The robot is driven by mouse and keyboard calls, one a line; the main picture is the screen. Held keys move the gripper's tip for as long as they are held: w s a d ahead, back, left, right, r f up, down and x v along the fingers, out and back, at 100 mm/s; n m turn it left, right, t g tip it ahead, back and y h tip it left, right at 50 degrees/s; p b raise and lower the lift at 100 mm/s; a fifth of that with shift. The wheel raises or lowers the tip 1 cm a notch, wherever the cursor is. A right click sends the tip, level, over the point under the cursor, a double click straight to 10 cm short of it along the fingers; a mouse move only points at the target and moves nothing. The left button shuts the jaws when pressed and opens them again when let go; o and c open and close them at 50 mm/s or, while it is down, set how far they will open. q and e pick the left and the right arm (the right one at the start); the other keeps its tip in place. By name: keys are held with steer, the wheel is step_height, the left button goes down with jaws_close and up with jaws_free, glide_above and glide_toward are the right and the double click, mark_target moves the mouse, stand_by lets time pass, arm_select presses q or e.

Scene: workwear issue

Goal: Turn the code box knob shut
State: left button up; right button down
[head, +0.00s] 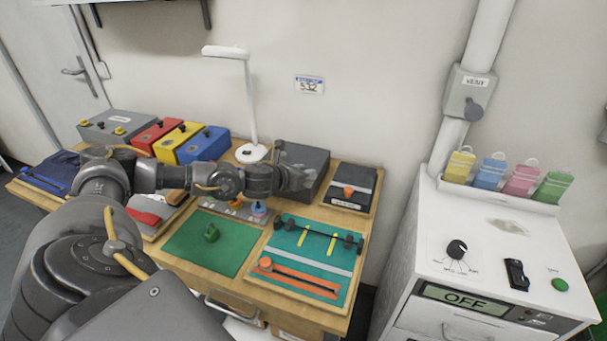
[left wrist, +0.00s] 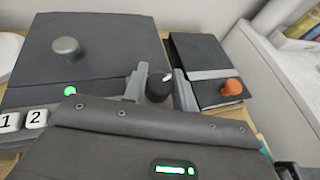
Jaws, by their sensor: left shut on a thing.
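The code box (head: 313,160) is a dark grey box at the back of the wooden bench, partly hidden by my left gripper (head: 284,176). In the left wrist view the code box (left wrist: 110,50) shows a round grey lid knob, a lit green lamp (left wrist: 70,90) and white keys marked 1 and 2 (left wrist: 22,120). My left gripper (left wrist: 160,88) is shut on a black knob (left wrist: 157,90) with a white mark, at the box's front right. The gripper body hides the lower front. My right gripper is not in view.
A dark case with an orange knob (left wrist: 232,88) stands close right of the box. A white lamp (head: 252,152) stands behind my arm. A green mat (head: 210,243) and a teal board (head: 310,260) lie in front. A white cabinet (head: 430,230) stands at right.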

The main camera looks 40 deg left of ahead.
arm_select(q)
steer(key=n+g+y+b, duration=0.1)
steer(key=n+y+b, duration=0.2)
steer(key=n+y, duration=0.1)
steer(key=shift+f+n+y, duration=0.15)
steer(key=shift+n+y, duration=0.25)
steer(key=shift+y, duration=0.3)
steer(key=n+g+y+b, duration=0.1)
steer(key=n+y, duration=0.1)
steer(key=shift+d+n+g+y, duration=0.1)
steer(key=shift+n+g+y, duration=0.2)
steer(key=shift+g, duration=0.1)
steer(key=n+g+y, duration=0.2)
steer(key=shift+r+n, duration=0.3)
steer(key=shift+n+g+y+p, duration=0.7)
steer(key=shift+n+g+p, duration=0.1)
steer(key=shift+n+g, duration=0.1)
steer(key=shift+n+g+y, duration=0.3)
steer(key=shift+n+g, duration=0.1)
steer(key=shift+g, duration=0.1)
steer(key=shift+f+p, duration=0.1)
steer(key=shift+p, duration=0.25)
